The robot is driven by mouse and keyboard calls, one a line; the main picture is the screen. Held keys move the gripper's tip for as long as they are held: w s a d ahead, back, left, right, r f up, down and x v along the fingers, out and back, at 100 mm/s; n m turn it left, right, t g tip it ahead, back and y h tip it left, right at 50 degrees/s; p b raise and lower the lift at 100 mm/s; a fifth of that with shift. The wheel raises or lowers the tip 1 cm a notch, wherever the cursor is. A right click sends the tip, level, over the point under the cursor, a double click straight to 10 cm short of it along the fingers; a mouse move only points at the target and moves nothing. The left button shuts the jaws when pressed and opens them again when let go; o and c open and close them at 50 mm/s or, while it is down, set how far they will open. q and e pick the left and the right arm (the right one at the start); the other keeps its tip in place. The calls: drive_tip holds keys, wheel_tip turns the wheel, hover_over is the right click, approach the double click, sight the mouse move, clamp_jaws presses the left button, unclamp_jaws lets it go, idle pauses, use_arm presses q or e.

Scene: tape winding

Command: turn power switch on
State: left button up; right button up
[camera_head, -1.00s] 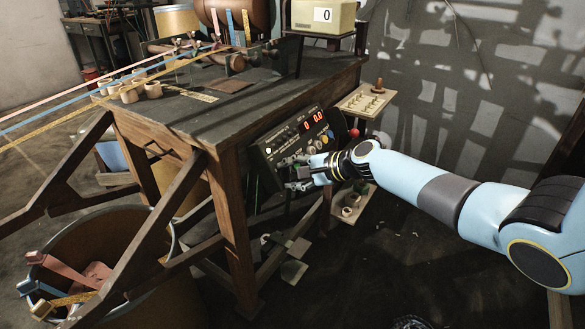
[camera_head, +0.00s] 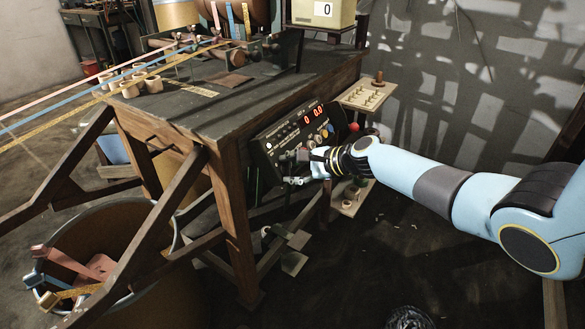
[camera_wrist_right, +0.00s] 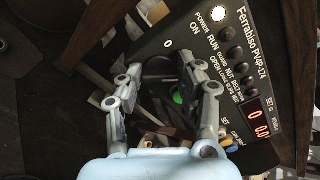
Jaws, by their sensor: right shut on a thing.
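A dark control panel (camera_head: 290,135) is mounted at the right end of the wooden workbench. Its red display is lit and reads 0 and 0.0; it also shows in the wrist view (camera_wrist_right: 258,122). The POWER lamp (camera_wrist_right: 218,14) glows white beside the label, with ON and 0 marks near it. My right gripper (camera_head: 288,168) is at the panel's lower left part. In the wrist view its two fingers (camera_wrist_right: 160,72) stand on either side of the dark spot below the 0 and ON marks, shut on the power switch, which they largely hide. My left gripper is not in view.
A small pegged shelf (camera_head: 368,95) stands right of the panel. Pink, blue and yellow tapes run over the bench top (camera_head: 215,105) to the left. A large bin (camera_head: 165,235) stands at lower left. Floor below my right arm is mostly clear.

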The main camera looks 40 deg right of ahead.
drive_tip(key=o, duration=1.2)
drive_tip(key=shift+c, duration=0.2)
drive_tip(key=shift+s, duration=0.1)
drive_tip(key=v, duration=1.2)
drive_tip(key=shift+d, duration=0.1)
